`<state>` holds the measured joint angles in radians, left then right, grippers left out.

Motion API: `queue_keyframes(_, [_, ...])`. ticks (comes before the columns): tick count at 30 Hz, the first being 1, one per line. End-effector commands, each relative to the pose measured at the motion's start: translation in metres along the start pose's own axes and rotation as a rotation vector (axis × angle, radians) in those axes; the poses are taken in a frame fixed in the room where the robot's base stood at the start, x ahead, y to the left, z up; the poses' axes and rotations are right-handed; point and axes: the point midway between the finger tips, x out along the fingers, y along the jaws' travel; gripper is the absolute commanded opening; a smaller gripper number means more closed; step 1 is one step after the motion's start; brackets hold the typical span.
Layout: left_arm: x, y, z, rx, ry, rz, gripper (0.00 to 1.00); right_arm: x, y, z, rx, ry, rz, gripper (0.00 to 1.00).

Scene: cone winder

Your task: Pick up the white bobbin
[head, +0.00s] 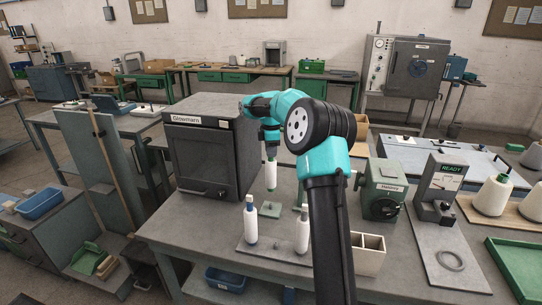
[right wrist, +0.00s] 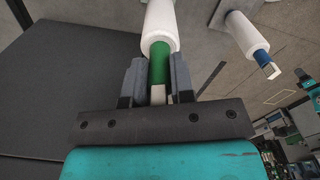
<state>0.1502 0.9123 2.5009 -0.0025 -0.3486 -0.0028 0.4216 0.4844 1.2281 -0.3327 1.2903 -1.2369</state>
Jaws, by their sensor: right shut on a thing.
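My right gripper (head: 270,146) reaches down over the workbench and is shut on the green upper end of a white bobbin (head: 270,175). In the right wrist view the jaws (right wrist: 156,85) clamp that green end from both sides, and the white body (right wrist: 160,25) extends beyond them. The bobbin hangs upright and appears clear of the bench. Two other white bobbins, a left one (head: 251,220) and a right one (head: 302,233), stand upright on a flat grey board (head: 272,252). A bobbin with a blue tip (right wrist: 246,36) shows in the right wrist view. My left gripper is not in view.
A dark cabinet labelled Glowmarn (head: 210,155) stands close on the left. A green machine (head: 382,188), a beige divided box (head: 369,256) and a READY display unit (head: 437,185) are on the right. Large white cones (head: 493,195) stand farther right.

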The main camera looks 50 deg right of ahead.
Motion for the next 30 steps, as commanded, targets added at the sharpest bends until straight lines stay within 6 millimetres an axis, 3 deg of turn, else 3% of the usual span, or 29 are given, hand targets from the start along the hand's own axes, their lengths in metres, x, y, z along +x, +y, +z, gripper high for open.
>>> queue_keyframes(12, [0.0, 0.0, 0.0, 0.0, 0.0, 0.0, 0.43, -0.001, 0.0, 0.0, 0.0, 0.0, 0.001, 0.04])
queue_keyframes(21, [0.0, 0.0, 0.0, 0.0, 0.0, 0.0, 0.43, -0.038, 0.0, -0.001, 0.0, 0.001, 0.002, 0.04])
queue_keyframes(30, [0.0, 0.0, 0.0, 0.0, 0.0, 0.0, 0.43, -0.04, 0.0, 0.0, 0.0, 0.0, 0.0, 0.04])
